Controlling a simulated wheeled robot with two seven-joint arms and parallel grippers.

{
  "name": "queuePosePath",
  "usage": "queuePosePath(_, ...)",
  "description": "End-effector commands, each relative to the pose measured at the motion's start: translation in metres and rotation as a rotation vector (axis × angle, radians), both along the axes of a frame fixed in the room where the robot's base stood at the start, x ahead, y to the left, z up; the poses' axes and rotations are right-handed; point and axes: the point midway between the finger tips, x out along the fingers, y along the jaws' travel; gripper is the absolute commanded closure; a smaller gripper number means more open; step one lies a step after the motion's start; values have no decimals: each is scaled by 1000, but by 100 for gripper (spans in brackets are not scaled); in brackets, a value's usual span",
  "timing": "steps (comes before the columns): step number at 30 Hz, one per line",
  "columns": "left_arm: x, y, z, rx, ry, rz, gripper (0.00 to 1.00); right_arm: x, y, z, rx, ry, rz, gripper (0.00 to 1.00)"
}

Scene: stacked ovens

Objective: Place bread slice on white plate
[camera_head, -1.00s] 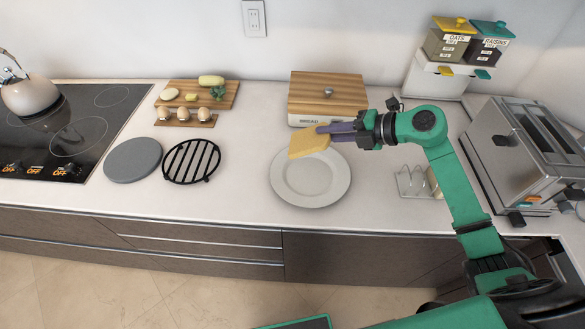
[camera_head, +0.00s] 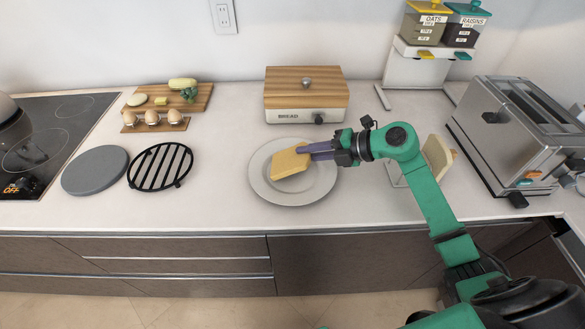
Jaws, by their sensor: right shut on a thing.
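The bread slice (camera_head: 288,164) is yellow-tan and sits in the fingers of my right gripper (camera_head: 306,152). The gripper comes in from the right and is shut on the slice's right end. The slice is over the left-middle of the white plate (camera_head: 294,197), inside its rim as seen from above. I cannot tell whether it touches the plate. The plate is round and lies flat on the counter. My left gripper is not in view.
A wooden-lidded bread box (camera_head: 305,97) stands behind the plate. A rack with a bread slice (camera_head: 437,157) is partly behind my right arm. A toaster (camera_head: 515,125) stands at the right. A black trivet (camera_head: 160,167) and a grey disc (camera_head: 95,170) lie left of the plate.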

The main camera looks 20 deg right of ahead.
Motion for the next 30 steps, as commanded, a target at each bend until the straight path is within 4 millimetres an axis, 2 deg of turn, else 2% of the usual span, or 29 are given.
queuePosePath(1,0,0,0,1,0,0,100,0,0,0,0,0,0,74)
queuePosePath(2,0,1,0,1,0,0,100,0,0,0,0,0,0,63)
queuePosePath(3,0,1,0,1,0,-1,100,0,0,0,0,0,0,62)
queuePosePath(13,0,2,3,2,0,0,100,-2,-4,3,-2,0,-2,62)
queuePosePath(27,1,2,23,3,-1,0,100,-39,-52,36,-2,3,-2,62)
queuePosePath(30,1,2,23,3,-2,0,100,-43,-56,39,-2,1,0,62)
